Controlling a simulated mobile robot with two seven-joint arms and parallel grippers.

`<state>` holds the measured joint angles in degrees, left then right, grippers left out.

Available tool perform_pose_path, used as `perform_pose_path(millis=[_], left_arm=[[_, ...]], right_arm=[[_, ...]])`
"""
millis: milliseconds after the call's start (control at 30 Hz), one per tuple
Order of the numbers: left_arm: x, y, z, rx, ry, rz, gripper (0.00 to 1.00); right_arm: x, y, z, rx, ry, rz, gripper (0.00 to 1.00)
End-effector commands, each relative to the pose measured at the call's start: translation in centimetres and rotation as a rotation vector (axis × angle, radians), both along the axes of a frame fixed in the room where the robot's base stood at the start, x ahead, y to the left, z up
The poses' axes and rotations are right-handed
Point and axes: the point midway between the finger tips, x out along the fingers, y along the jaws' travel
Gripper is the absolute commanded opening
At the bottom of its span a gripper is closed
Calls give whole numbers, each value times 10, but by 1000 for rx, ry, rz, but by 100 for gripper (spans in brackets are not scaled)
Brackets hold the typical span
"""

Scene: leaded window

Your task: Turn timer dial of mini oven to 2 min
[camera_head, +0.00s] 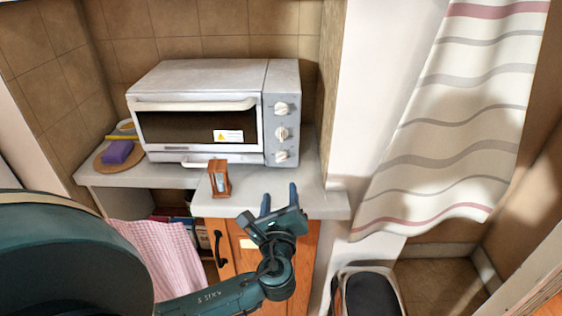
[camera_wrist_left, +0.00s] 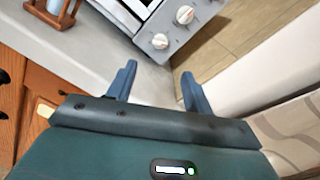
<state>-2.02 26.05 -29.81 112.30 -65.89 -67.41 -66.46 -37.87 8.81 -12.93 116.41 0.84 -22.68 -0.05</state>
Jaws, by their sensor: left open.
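The mini oven (camera_head: 205,88) stands on the counter, a silver-white box with its glass door shut. Its right panel carries three white dials in a column: top (camera_head: 281,108), middle (camera_head: 281,133) and bottom (camera_head: 281,156). I cannot read their settings. Two dials show in the left wrist view, the nearer one (camera_wrist_left: 160,41) and another (camera_wrist_left: 185,15). My left gripper (camera_head: 279,196) is open and empty, below and in front of the panel near the counter's front edge, apart from the dials. My right gripper is not in view.
A small wooden sand timer (camera_head: 219,179) stands on the counter in front of the oven. A purple sponge (camera_head: 117,152) lies on a round board at left. A striped curtain (camera_head: 450,120) hangs at right. A bin (camera_head: 370,292) stands below.

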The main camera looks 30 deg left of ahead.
Motion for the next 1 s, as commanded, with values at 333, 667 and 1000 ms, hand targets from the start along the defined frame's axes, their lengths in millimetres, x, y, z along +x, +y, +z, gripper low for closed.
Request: perform_pose_path(millis=[333,667,1000], left_arm=[[51,32,3,4,-2,3,51],[100,61,1,0,-2,1,51],[110,68,0,-3,-1,-1,51]], right_arm=[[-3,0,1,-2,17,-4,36],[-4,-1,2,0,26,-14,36],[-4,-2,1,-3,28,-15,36]])
